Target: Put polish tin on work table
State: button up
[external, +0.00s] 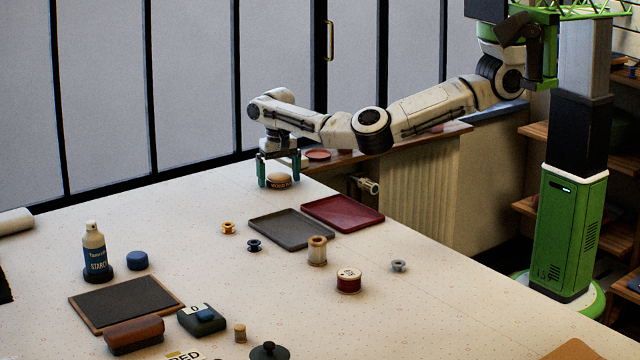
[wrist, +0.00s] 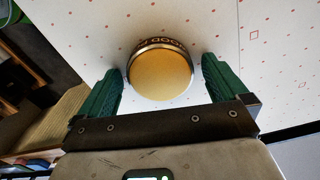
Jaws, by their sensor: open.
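The polish tin (external: 279,181) is a short round tin with a gold lid and a dark lettered side. It sits upright on the white patterned work table (external: 420,290), near its far edge. In the wrist view the tin's gold lid (wrist: 161,75) lies between the fingertips. My gripper (external: 278,172) is pointed down at the tin with its green fingers apart, one on each side. In the wrist view my gripper (wrist: 163,80) is open, and a gap shows between each finger and the tin.
Small spools (external: 228,228) stand nearer the camera. A spray bottle (external: 95,252) is at left. A wooden sill (external: 425,139) runs behind the table.

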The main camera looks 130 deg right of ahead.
aim_at(279, 176)
notch_tip(279, 176, up, 12)
jog(key=b, duration=0.1)
jog(key=shift+r, duration=0.15)
dwell(0.4)
